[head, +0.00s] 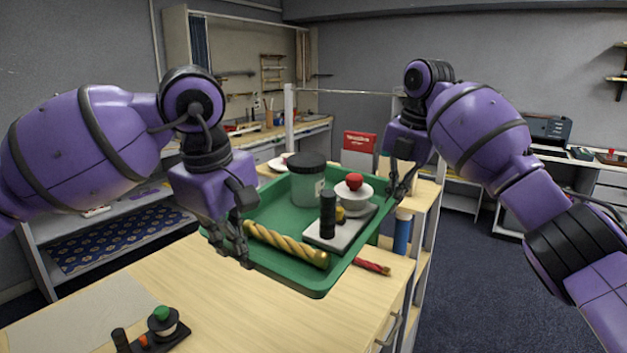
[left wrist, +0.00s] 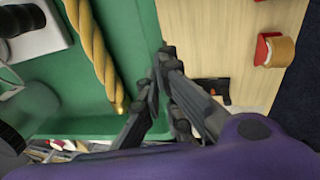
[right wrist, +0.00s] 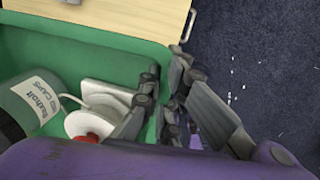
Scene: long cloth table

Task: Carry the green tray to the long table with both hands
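The green tray (head: 262,266) is in the middle of the head view, over a light wooden top. I cannot tell whether it touches that top. My left gripper (head: 238,246) has its fingers closed around the tray's left rim, also seen in the left wrist view (left wrist: 165,62). My right gripper (head: 398,187) has its fingers on both sides of the right rim, as the right wrist view (right wrist: 165,80) shows.
A blue bottle (head: 402,232) stands at right. A blue patterned cloth (head: 130,238) lies at left. The right-hand floor is clear.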

